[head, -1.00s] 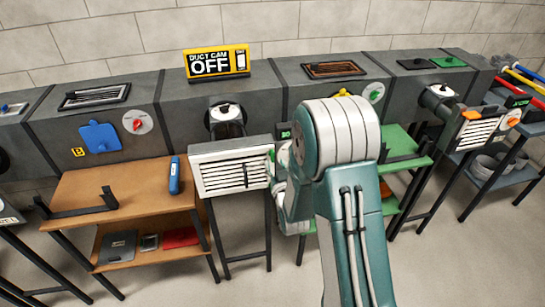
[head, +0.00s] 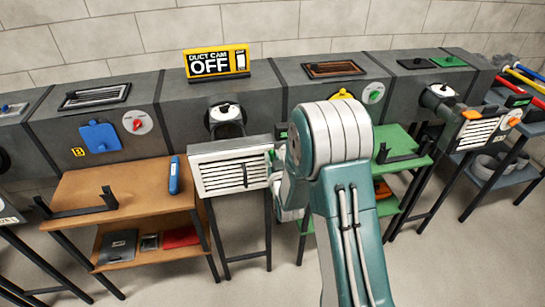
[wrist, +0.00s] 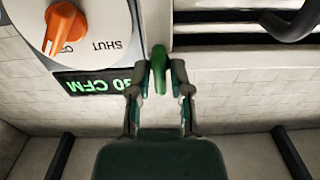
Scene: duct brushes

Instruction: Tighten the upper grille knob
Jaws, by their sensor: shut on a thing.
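The white grille (head: 230,174) stands at the mouth of the middle duct branch, with dark slats and a black handle (wrist: 295,20) that shows in the wrist view. A green knob (wrist: 158,70) sits at the grille frame's edge in the wrist view. My gripper (wrist: 159,88) is shut on this knob, one finger on each side. In the head view my arm hides most of the gripper at the grille's right edge. Whether the knob is fully seated cannot be told.
An orange dial knob (wrist: 65,28) on a white plate and a green-lit CFM display (wrist: 98,82) are close to my gripper. A brown table (head: 140,190) is at left, a green table (head: 405,143) at right. The duct sign (head: 217,63) reads OFF.

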